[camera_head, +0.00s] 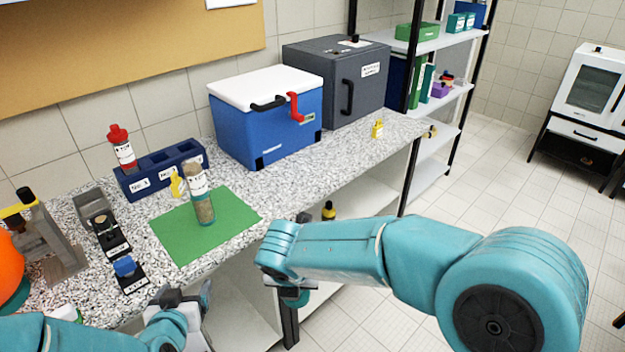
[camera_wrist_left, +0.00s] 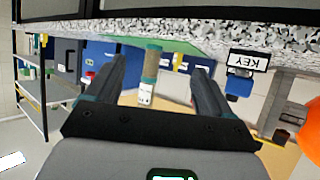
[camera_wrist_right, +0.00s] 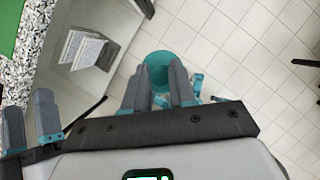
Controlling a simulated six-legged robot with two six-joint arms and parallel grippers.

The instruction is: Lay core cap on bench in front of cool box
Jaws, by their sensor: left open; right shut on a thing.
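The cool box (camera_head: 252,131) is blue with a white lid and stands at the back of the speckled bench (camera_head: 312,166). The bench in front of it is bare. A round teal cap, which looks like the core cap (camera_wrist_right: 157,64), is between the fingertips of my right gripper (camera_wrist_right: 158,88), which is shut on it. That gripper is out past the bench's front edge, above the floor, and mostly hidden by my arm in the head view. My left gripper (camera_head: 182,298) is open and empty at the front edge, near a clear core tube (camera_head: 202,206) standing on a green mat (camera_head: 238,217).
A dark blue rack (camera_head: 133,185) holding a red-capped bottle (camera_head: 122,147) stands behind the mat. A yellow tag (camera_head: 177,184) is beside the tube. A grey oven-like box (camera_head: 330,72) is right of the cool box. A small yellow item (camera_head: 377,130) sits near the bench's right end.

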